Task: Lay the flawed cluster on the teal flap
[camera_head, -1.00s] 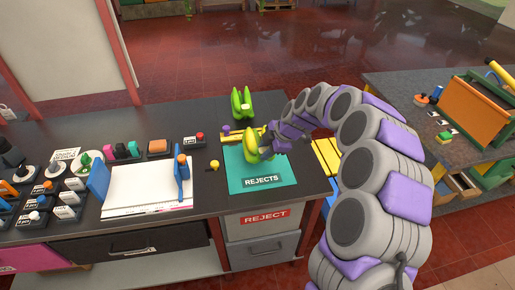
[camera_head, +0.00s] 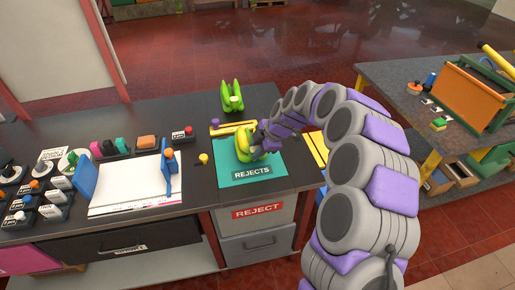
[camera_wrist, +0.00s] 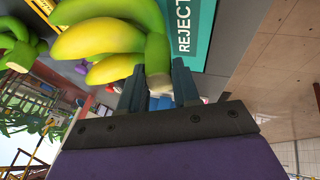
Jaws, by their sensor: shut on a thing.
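A green and yellow banana cluster (camera_head: 242,148) is over the teal flap (camera_head: 262,171) marked REJECTS in the head view. My gripper (camera_wrist: 157,88) is shut on its stem end in the wrist view, where the cluster (camera_wrist: 105,42) fills the upper left and the flap (camera_wrist: 196,20) shows beyond. I cannot tell whether the cluster touches the flap. A second green cluster (camera_head: 233,97) stands apart farther back on the dark bench. I see no clear flaw on either cluster from here.
A yellow bar (camera_head: 232,127) lies just behind the flap. A small yellow knob (camera_head: 203,158) is left of it. A white pad (camera_head: 130,188) with blue uprights lies farther left. A drawer labelled REJECT (camera_head: 258,211) is below the bench edge.

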